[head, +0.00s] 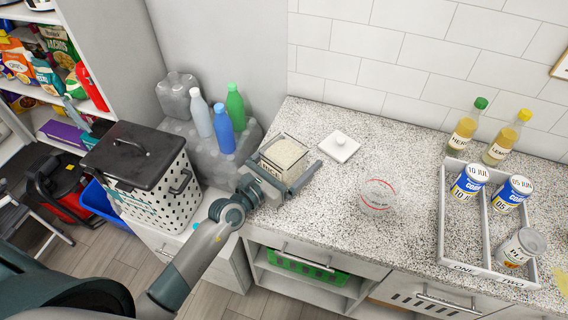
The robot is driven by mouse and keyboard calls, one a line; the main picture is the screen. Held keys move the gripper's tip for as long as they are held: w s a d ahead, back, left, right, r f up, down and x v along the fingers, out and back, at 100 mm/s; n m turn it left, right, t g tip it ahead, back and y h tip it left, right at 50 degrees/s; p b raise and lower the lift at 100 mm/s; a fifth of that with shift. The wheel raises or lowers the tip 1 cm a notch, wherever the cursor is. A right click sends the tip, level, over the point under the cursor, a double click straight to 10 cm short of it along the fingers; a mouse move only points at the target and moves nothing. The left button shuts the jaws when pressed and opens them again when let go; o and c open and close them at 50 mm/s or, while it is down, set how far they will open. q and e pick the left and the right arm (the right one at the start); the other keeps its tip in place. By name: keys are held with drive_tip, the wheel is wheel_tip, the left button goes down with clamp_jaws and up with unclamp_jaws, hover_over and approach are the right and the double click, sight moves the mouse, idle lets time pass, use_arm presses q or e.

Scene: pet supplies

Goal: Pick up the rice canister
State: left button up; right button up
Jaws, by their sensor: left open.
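The rice canister (284,152) is a clear, square-topped container filled with white rice, with a dark-lettered label on its front. It stands uncovered near the left end of the speckled counter (330,210). My left gripper (287,167) is open at the canister, with one finger along its right side. The other finger is mostly hidden at its left side, and I cannot tell whether either finger touches it. A white square lid with a round knob (339,146) lies on the counter to the right. My right gripper is not in view.
Left of the canister stand blue (224,136), white (199,112) and green (235,106) bottles and a lidded white bin (150,190). A divided white tray (481,268) holds cans at right; two oil bottles (466,128) stand behind.

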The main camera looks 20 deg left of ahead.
sight(295, 143)
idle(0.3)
use_arm(q)
drive_tip(key=shift+r, duration=0.1)
drive_tip(key=c, duration=1.4)
drive_tip(key=shift+o, duration=0.2)
drive_tip(key=shift+r, duration=0.15)
wheel_tip(295, 143, up, 2)
drive_tip(key=p, duration=0.2)
drive_tip(key=shift+r+p, duration=0.15)
drive_tip(key=shift+p, duration=0.2)
wheel_tip(295, 143, up, 2)
drive_tip(key=shift+p, duration=1.05)
drive_tip(key=s+d+r+p, duration=0.2)
drive_tip(key=d+r+p, duration=0.4)
drive_tip(key=d, duration=0.5)
drive_tip(key=shift+d+r, duration=0.2)
drive_tip(key=shift+d, duration=0.05)
